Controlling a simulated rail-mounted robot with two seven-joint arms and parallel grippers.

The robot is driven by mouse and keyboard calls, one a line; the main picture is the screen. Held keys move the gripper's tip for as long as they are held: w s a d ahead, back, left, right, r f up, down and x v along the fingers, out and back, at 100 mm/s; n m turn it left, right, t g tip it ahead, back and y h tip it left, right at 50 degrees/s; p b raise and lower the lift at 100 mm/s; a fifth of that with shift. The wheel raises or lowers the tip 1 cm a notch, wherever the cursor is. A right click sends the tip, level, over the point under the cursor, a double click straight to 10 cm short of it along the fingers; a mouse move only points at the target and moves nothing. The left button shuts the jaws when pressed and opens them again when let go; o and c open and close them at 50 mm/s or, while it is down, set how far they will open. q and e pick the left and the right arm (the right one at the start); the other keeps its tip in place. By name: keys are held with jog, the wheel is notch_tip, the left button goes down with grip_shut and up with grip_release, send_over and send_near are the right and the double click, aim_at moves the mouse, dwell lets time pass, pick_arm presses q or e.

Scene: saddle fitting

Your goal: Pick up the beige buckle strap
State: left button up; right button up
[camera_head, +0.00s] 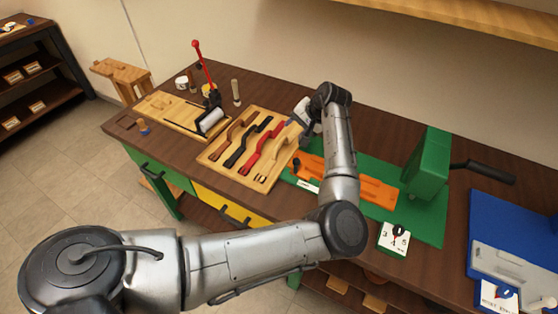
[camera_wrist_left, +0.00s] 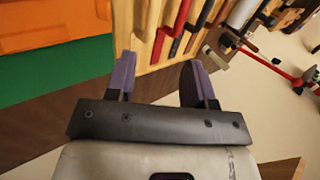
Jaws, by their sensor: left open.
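The wooden strap tray (camera_head: 216,160) lies on the workbench and holds a brown strap (camera_head: 236,132), a black strap (camera_head: 247,142) and a red strap (camera_head: 262,148) side by side. A beige strip (camera_wrist_left: 151,20), which looks like the beige buckle strap, shows at the top of the left wrist view. It blends with the tray wood, so its outline is hard to tell. My left gripper (camera_head: 303,119) is over the tray's right end; in the left wrist view its purple fingers (camera_wrist_left: 160,78) are apart with nothing gripped between them. My right gripper is out of view.
An orange board (camera_head: 372,188) on a green mat (camera_head: 430,222) lies right of the tray. A green press with a black handle (camera_head: 428,165) stands farther right, then a blue tray (camera_head: 490,215). A red-handled lever tool (camera_head: 205,70) stands behind left.

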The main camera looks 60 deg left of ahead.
aim_at(281, 144)
pick_arm(q)
jog(key=x, duration=0.4)
jog(key=b+x, duration=0.1)
jog(key=x, duration=0.2)
jog(key=shift+w+d+f, duration=0.2)
jog(key=shift+w+f, duration=0.1)
jog(key=shift+f, duration=0.05)
jog(key=shift+x, duration=2.9)
jog(key=shift+s+d, duration=0.1)
jog(key=shift+c, duration=0.4)
grip_shut()
